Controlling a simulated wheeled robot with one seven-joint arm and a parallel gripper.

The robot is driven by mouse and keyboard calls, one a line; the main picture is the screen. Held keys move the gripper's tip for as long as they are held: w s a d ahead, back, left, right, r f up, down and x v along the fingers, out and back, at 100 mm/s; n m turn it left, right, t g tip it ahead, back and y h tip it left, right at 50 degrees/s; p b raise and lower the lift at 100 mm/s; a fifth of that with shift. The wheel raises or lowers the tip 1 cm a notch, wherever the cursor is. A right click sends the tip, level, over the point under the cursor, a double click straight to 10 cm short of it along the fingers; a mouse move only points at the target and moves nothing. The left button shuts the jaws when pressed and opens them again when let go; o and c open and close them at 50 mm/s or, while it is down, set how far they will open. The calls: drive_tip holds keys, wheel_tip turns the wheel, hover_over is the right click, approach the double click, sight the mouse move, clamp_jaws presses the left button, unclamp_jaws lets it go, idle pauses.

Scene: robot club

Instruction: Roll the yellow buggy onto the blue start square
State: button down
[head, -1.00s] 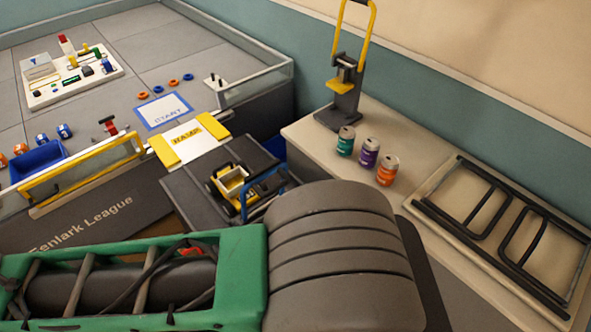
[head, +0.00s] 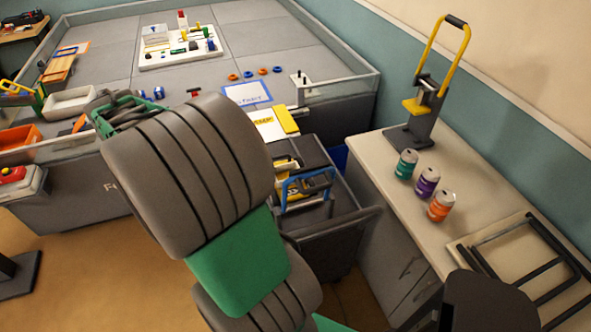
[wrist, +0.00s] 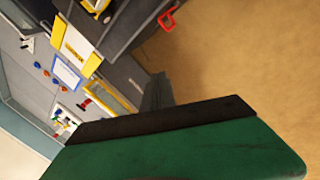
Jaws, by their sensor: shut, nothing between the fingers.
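The yellow buggy (head: 284,165) stands on the dark top below the ramp in the head view, partly hidden behind a blue handle (head: 305,184). Its edge shows at the top of the wrist view (wrist: 97,5). The ramp (head: 268,124) has yellow sides and leads to the blue-bordered start square (head: 247,94), which is bare. In the wrist view the ramp (wrist: 76,43) and start square (wrist: 67,73) lie at the left. My gripper (wrist: 158,90) shows small and dark past the green link, shut, empty and apart from the buggy. In the head view my arm hides it.
Three cans (head: 427,181) and a yellow-handled press (head: 425,100) stand on the right-hand bench. A low clear wall (head: 345,88) edges the field. A white board of parts (head: 180,50) lies farther back. Small orange and blue rings lie behind the start square. Open floor shows at lower left.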

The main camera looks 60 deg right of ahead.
drive_tip(key=d+f+n+g, duration=0.1)
drive_tip(key=d+f, duration=0.4)
drive_tip(key=d, duration=0.5)
drive_tip(key=n+g+h+b, duration=0.1)
drive_tip(key=n+g, duration=0.3)
drive_tip(key=g, duration=0.1)
hover_over(293, 191)
wheel_tip(293, 191, down, 18)
drive_tip(key=shift+n, duration=0.3)
wheel_tip(293, 191, down, 8)
drive_tip(key=b, duration=0.5)
drive_tip(key=shift+s+r+b, duration=0.1)
drive_tip(key=shift+r+b, duration=0.15)
drive_tip(key=shift+b, duration=0.15)
drive_tip(key=shift+f+g, duration=0.1)
drive_tip(key=shift+g, duration=0.2)
